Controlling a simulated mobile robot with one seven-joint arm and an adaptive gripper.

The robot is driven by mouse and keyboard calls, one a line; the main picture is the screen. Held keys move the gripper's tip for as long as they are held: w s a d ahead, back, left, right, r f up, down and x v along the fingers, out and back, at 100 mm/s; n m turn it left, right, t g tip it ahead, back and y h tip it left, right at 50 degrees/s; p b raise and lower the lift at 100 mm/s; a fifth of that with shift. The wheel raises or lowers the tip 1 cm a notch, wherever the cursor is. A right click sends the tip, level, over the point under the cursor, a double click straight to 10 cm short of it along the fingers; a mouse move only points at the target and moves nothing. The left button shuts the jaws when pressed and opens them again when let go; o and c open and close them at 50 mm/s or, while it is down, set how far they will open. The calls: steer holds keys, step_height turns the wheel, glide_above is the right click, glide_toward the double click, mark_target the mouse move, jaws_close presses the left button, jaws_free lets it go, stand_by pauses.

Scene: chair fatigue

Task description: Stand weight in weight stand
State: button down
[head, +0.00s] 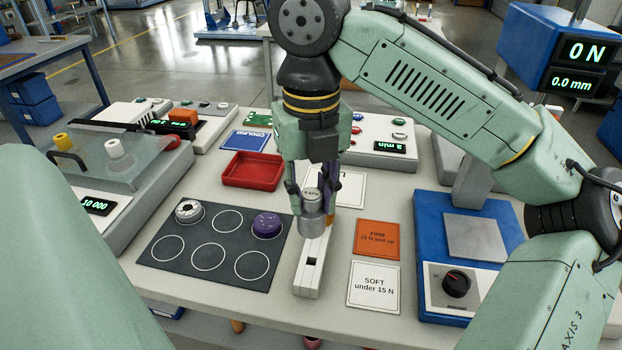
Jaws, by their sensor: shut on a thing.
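My gripper (312,204) points down and is shut on the weight (312,222), a grey metal cylinder with a narrower labelled top. The weight is upright between the fingers. Below it is a narrow white block (308,282) with a small dark opening, perhaps the weight stand. The weight overlaps the far part of this block, hiding it. I cannot tell whether the weight touches the block or hangs just above it. A small orange part shows just behind the weight on the right.
Left is a dark mat (190,262) with circles, holding a white-grey puck (189,211) and a purple puck (267,225). A red tray (252,170) lies behind. Orange (377,239) and white (374,287) cards lie right, beside a blue test machine (434,215); its display reads 0 N.

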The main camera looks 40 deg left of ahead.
mark_target(311, 219)
steer(key=shift+f+b, duration=0.8)
steer(key=shift+f, duration=1.75)
steer(key=shift+p, duration=1.6)
steer(key=shift+f+b, duration=0.6)
steer(key=shift+f, duration=1.15)
steer(key=c, duration=1.2)
jaws_free()
step_height(311, 219, up, 12)
steer(key=shift+r, duration=0.1)
